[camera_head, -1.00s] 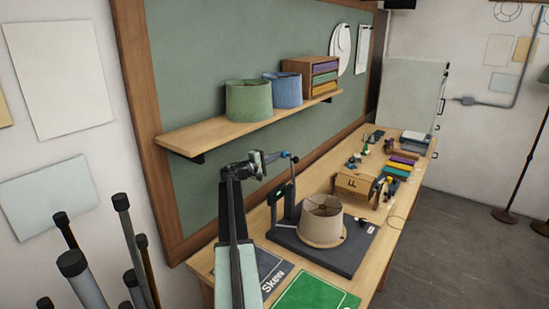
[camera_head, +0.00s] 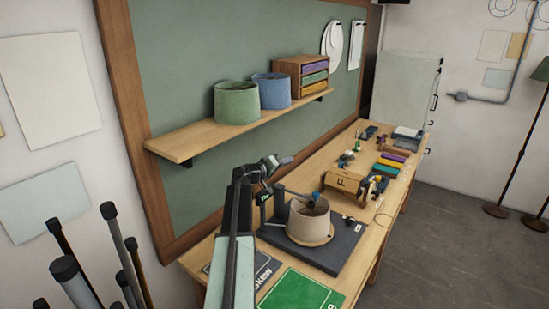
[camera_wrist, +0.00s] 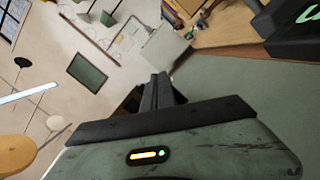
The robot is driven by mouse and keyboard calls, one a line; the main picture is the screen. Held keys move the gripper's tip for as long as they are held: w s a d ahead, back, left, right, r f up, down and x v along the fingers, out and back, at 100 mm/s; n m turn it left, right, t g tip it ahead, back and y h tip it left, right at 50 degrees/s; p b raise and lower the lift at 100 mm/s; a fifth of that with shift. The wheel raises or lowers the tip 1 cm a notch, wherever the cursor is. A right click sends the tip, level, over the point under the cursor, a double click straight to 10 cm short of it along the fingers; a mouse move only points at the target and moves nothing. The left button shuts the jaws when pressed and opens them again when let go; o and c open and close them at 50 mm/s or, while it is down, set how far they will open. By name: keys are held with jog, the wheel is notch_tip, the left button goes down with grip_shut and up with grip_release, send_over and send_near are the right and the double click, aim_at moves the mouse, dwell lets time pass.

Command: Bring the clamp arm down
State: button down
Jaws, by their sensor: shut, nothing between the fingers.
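The clamp arm (camera_head: 296,192) is a thin grey bar low over the beige lampshade (camera_head: 309,224), reaching right from its dark post (camera_head: 279,205). Its blue tip (camera_head: 314,198) lies at the shade's top opening; I cannot tell whether it touches. The shade stands on a dark base plate (camera_head: 343,249). My gripper (camera_head: 288,160) is shut and empty, above and left of the blue tip, apart from the bar. In the wrist view its dark fingers (camera_wrist: 163,91) are together. The clamp arm is not clearly visible there.
A wooden shelf (camera_head: 190,143) with green (camera_head: 236,103) and blue (camera_head: 272,91) shades is behind and above my gripper. A wooden box marked F (camera_head: 342,185) stands beyond the base plate. A green mat (camera_head: 298,291) lies in front. Dark-capped tubes (camera_head: 120,255) stand at lower left.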

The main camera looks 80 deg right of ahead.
aim_at(314, 195)
jog(key=s+a+f+m+t+b, duration=0.1)
jog(key=s+a+f+m+b, duration=0.1)
jog(key=s+f+m+b, duration=0.1)
jog(key=s+a+f+m+b, duration=0.2)
jog(key=s+f+m+b, duration=0.1)
jog(key=s+f, duration=0.1)
jog(key=s+a+f+m+t+b, duration=0.1)
jog(key=s+a+f+m+b, duration=0.1)
jog(key=s+f+b, duration=0.1)
jog(key=shift+s+f+m+t+b, duration=0.3)
jog(key=shift+s+f+m+b, duration=0.1)
jog(key=shift+s+f, duration=0.5)
jog(key=shift+a, duration=0.1)
jog(key=w+a+r+p, duration=0.4)
jog(key=a+r+p, duration=0.2)
jog(key=a, duration=0.2)
jog(key=shift+w+a+r+h, duration=0.15)
jog(key=shift+w+a+h, duration=0.15)
jog(key=shift+a, duration=0.05)
